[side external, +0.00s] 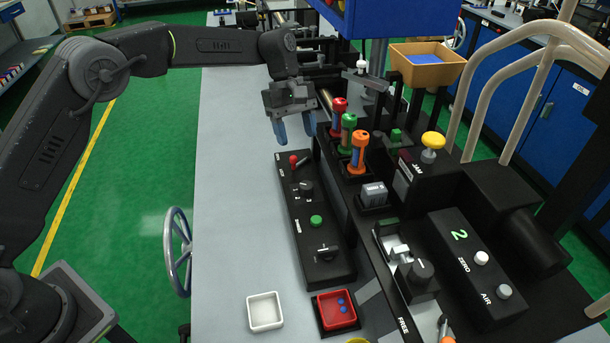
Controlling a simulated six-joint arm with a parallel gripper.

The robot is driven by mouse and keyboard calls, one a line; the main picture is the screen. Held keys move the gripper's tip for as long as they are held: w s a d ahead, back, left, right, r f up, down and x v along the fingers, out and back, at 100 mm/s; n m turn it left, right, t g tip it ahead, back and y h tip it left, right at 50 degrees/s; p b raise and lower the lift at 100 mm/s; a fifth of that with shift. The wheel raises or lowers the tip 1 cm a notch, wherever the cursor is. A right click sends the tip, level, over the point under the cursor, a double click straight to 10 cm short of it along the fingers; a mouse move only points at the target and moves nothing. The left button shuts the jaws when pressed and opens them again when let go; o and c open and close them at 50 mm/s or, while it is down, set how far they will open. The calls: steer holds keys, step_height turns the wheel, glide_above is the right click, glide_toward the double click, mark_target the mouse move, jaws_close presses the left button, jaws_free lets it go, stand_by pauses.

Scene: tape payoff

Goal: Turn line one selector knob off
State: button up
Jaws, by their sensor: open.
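A long black control panel (325,232) lies on the grey bench. It carries a red-tipped lever (294,160), a black knob (306,188) with small white marks, a green button (316,220) and a second black knob (325,252) near its front end. I cannot read which of the two knobs is the line one selector. My gripper (294,130) points down above the panel's far end, apart from the lever and both knobs. Its blue fingers are spread, with nothing visible between them.
Red, green and orange cylinders (359,151) stand in a row just right of the panel. A yellow-topped button (432,143) and a black box reading 2 (465,250) are farther right. A white tray (264,311) and a red tray (335,310) sit in front. The bench (235,190) left of the panel is clear.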

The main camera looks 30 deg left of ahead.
mark_target(306, 185)
steer(key=x, duration=1.1)
steer(key=shift+s+d+f, duration=0.1)
steer(key=shift+d+f, duration=0.05)
steer(key=shift+f, duration=0.2)
steer(key=c, duration=0.9)
steer(key=shift+m, duration=0.5)
steer(key=shift+m+g, duration=0.3)
steer(key=o, duration=0.9)
steer(key=shift+y, duration=0.3)
steer(key=shift+r, duration=0.1)
steer(key=v, duration=1.3)
steer(key=shift+a+r, duration=0.3)
